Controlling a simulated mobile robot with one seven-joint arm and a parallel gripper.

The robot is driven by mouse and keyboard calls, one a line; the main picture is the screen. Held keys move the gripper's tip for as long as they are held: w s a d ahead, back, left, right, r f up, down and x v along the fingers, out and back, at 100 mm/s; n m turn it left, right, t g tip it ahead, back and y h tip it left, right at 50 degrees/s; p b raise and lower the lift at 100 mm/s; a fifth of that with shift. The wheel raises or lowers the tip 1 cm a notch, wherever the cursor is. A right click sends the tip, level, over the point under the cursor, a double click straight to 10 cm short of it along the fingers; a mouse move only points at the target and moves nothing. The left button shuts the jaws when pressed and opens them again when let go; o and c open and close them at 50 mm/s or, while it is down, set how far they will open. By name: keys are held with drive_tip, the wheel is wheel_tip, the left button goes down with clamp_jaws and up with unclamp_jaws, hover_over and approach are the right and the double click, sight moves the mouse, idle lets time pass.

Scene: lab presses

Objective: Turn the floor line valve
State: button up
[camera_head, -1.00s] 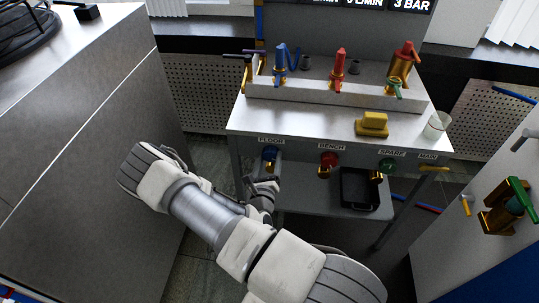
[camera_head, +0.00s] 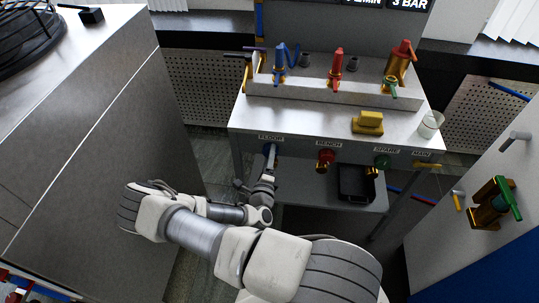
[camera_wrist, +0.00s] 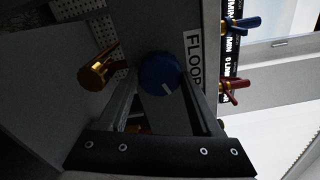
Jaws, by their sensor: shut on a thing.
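The floor line valve is a round blue knob (camera_wrist: 160,74) with a pale mark line, beside the FLOOR label (camera_wrist: 194,62) in the wrist view. In the head view the knob (camera_head: 267,149) is partly hidden by my gripper (camera_head: 270,158), under the left end of the bench front. In the wrist view my gripper's fingers (camera_wrist: 163,92) lie on either side of the knob and are shut on it. The FLOOR label (camera_head: 270,138) sits just above the knob in the head view.
To the right are the red BENCH knob (camera_head: 326,155), the green SPARE knob (camera_head: 382,161) and the yellow MAIN lever (camera_head: 426,166). A black tray (camera_head: 356,182) lies on the lower shelf. A grey cabinet (camera_head: 75,135) stands close on the left.

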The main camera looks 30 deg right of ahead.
drive_tip(key=shift+n, duration=0.6)
drive_tip(key=o, duration=1.4)
